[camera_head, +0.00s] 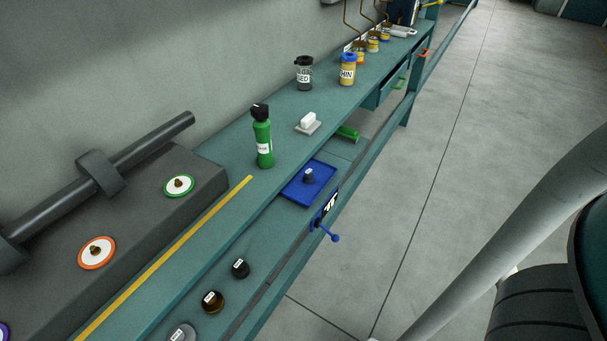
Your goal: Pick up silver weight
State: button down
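A silver-grey round weight (182,333) with a small white label sits on the teal bench near the bottom edge of the head view. Its lower part is cut off by the frame. A brass-brown weight (213,301) and a black weight (240,268) stand in a row with it, further back along the bench. My gripper is not in view. A pale grey link and a dark ribbed part on the right look like parts of my own body.
A dark block (140,225) with a thick bar stands along the wall, left of a yellow line (165,258). A blue tray (294,190) holds a small dark weight (308,176). A green bottle (263,138) stands behind it. The floor right of the bench is clear.

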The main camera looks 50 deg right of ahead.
aim_at(309, 178)
jog(key=i+l, duration=0.6)
jog(key=i, duration=0.2)
